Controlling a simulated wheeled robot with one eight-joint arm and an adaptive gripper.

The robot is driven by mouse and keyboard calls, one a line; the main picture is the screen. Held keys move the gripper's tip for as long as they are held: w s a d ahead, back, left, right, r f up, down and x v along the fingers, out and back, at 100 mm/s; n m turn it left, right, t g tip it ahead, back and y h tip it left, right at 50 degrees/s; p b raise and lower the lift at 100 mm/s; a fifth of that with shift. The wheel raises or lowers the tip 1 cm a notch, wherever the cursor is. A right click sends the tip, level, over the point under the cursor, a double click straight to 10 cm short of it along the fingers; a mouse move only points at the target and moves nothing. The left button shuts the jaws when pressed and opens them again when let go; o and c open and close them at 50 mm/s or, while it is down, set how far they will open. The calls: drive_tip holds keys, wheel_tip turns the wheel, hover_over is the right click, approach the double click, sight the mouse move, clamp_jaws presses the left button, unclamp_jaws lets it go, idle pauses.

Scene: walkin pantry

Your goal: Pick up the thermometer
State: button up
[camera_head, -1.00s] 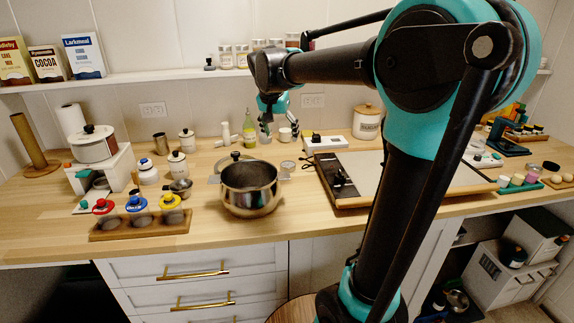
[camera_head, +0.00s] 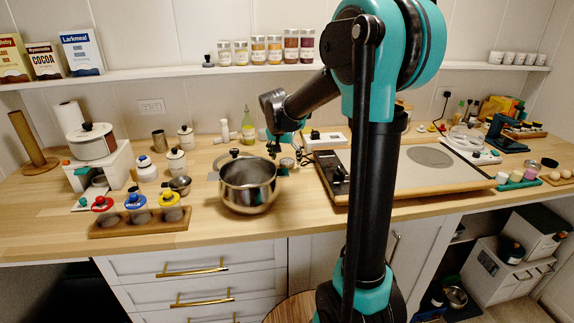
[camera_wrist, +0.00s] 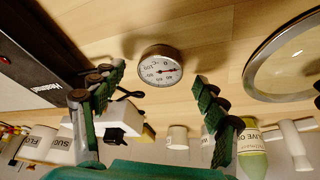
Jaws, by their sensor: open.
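The thermometer (camera_wrist: 161,66) is a small round dial with a white face, a red needle and a metal rim. It lies on the wooden counter in the wrist view, near the middle of the picture. My gripper (camera_wrist: 156,82) is open and empty, its green ribbed fingers apart to the left and right of the dial in the picture. The dial appears beyond the fingertips, with no visible contact. In the head view my gripper (camera_head: 287,150) is low behind the steel pot's right side and largely covers the thermometer's spot.
The steel pot (camera_head: 249,187) stands in front of my gripper. A glass lid (camera_wrist: 256,83) lies to the right in the wrist view. A dark-edged board (camera_head: 336,190) lies right of the pot. A green-labelled bottle (camera_head: 248,130) and canisters stand behind.

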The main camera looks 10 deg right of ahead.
drive_tip(key=shift+x, duration=0.85)
drive_tip(key=shift+c, duration=0.3)
drive_tip(key=c, duration=1.2)
drive_tip(key=shift+r, duration=0.2)
